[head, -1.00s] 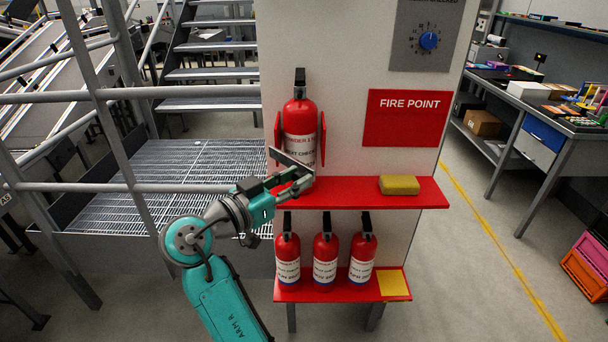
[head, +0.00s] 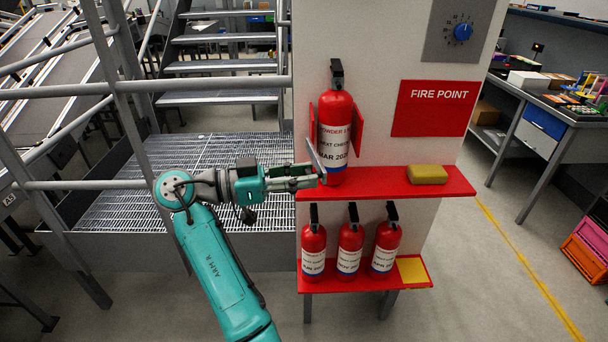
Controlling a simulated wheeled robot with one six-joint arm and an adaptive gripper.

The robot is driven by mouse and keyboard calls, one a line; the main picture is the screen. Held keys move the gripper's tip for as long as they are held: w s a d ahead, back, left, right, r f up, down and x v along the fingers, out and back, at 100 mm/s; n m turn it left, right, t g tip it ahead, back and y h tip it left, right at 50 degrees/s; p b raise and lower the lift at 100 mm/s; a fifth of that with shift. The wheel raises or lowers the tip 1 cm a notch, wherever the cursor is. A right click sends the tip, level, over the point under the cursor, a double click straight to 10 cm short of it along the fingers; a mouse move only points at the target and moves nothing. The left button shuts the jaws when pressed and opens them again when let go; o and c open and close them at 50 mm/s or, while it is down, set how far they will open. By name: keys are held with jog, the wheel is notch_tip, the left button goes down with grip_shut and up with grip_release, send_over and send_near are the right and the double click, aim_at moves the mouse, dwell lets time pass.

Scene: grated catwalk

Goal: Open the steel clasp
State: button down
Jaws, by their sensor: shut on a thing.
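A large red fire extinguisher (head: 336,112) stands upright on the upper red shelf, between red side brackets (head: 357,130). A thin grey metal strip, which looks like the steel clasp (head: 314,153), stands out at the lower left of the extinguisher. Its upper end points up and slightly left. My gripper (head: 318,180) reaches in from the left, nearly level, just above the shelf's left end. Its fingers are shut on the lower end of the clasp. The fingertips partly hide the grip, and I cannot tell how the clasp joins the bracket.
The upper shelf (head: 448,184) holds a yellow block (head: 427,174) at right. Several smaller extinguishers (head: 350,250) stand on the lower shelf. A blue knob (head: 462,32) and fire point sign (head: 432,108) are above. A grey railing (head: 85,185) runs at left.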

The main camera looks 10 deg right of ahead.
dwell(0.3)
jog(key=c, duration=0.9)
grip_release()
jog(key=shift+r, duration=0.1)
notch_tip(320, 180, up, 10)
jog(key=shift+f, duration=0.15)
jog(key=shift+o, duration=0.2)
